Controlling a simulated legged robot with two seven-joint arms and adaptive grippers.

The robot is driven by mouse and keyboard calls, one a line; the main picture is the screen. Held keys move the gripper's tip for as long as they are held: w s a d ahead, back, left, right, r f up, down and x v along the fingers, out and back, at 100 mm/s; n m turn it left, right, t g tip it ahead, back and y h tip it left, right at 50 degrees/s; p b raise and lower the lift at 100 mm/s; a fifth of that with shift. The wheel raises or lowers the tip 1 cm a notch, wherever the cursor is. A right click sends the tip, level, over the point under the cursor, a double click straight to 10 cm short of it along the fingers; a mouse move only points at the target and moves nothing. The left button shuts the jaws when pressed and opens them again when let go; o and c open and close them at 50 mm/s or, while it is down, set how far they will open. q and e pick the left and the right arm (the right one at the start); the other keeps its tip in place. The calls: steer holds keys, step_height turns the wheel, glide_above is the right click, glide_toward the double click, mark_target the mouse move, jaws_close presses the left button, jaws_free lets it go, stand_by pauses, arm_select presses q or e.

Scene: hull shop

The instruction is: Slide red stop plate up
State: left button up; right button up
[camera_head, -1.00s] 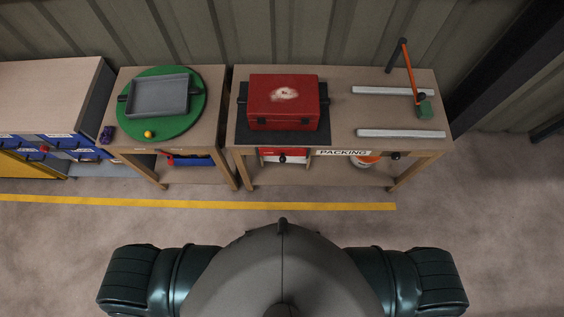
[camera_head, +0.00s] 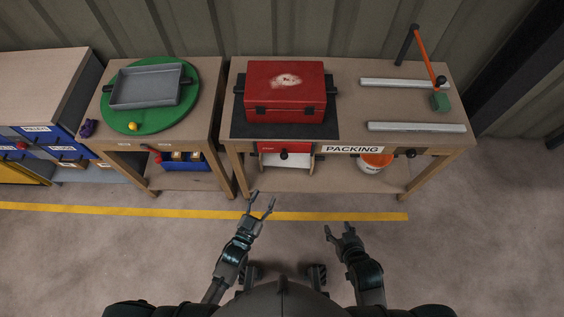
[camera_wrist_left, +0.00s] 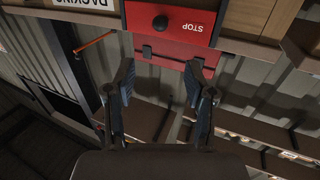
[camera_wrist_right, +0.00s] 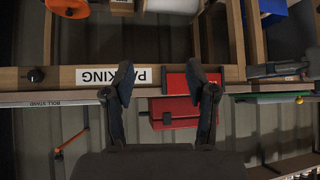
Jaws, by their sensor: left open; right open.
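The red stop plate (camera_head: 271,147) with a black knob (camera_head: 284,155) is upright at the front of the packing table, below its top edge. The left wrist view shows the plate (camera_wrist_left: 140,17) upside down, with the word STOP and its knob (camera_wrist_left: 160,22). My left gripper (camera_head: 262,198) is open and empty, in front of and below the plate, apart from it. My right gripper (camera_head: 337,230) is open and empty, lower and to the right, also apart. In the right wrist view a red panel, likely the plate (camera_wrist_right: 176,83), is partly hidden by a finger.
A red toolbox (camera_head: 286,92) stands on a dark mat on the packing table (camera_head: 350,110). A round green turntable (camera_head: 150,120) is on the left table. The floor before the tables is clear.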

arm_select(q)
steer(key=b, duration=0.2)
glide_toward(284, 153)
step_height(284, 153, down, 2)
steer(key=b+x, duration=0.1)
steer(key=x, duration=0.6)
steer(key=shift+w+d, duration=0.25)
arm_select(e)
steer(key=w+a+r+t+y, duration=0.2)
steer(key=w+a+r+t, duration=0.1)
steer(key=w+r+t, duration=0.3)
steer(key=shift+w+r+t, duration=0.3)
steer(key=shift+r+t, duration=0.1)
steer(key=shift+r, duration=0.25)
arm_select(q)
steer(key=shift+r, duration=0.15)
jaws_close()
